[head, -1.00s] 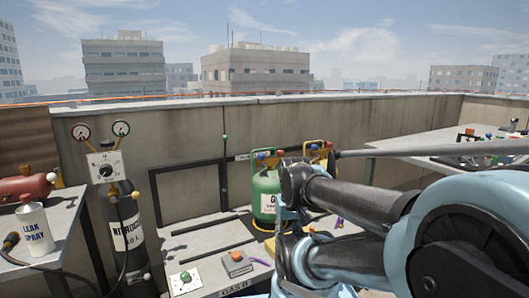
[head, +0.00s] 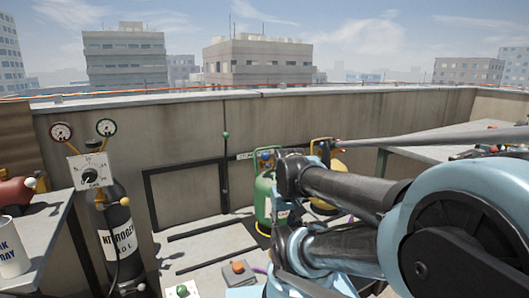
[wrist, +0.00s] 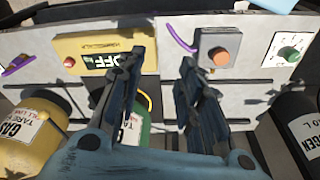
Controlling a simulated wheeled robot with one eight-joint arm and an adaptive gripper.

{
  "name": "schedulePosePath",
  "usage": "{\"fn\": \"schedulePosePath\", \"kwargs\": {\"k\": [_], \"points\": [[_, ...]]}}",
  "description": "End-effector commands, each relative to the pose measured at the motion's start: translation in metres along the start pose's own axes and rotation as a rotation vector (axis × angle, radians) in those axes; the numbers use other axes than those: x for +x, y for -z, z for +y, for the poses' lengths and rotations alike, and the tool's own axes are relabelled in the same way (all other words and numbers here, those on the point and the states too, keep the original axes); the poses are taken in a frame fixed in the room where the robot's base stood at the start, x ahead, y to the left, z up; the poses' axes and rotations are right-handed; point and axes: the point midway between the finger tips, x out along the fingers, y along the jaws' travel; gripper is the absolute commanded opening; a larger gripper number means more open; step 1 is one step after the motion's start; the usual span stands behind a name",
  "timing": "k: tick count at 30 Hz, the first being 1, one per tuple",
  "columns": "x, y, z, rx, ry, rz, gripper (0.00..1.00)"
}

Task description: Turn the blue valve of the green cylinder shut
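The green cylinder (head: 263,197) stands at the wall in the head view, partly hidden by my arm.
A yellow cylinder (wrist: 42,122) and a dark nitrogen cylinder (head: 118,235) flank the green one. A yellow OFF box (wrist: 105,53), a grey box with an orange button (wrist: 220,47) and a green-knob panel (wrist: 290,49) lie nearby. Tables stand left and right.

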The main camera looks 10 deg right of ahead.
Motion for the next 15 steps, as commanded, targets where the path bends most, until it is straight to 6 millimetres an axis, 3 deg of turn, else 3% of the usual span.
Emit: {"fn": "schedulePosePath", "kwargs": {"k": [5,7,9,15], "points": [[0.0,0.0,0.0,0.0,0.0,0.0,0.33],[0.0,0.0,0.0,-0.001,0.0,0.0,0.47],[-0.009,-0.005,0.0,-0.011,0.0,0.01,0.49],[-0.044,0.028,0.002,-0.138,0.0,-0.006,0.49]]}}
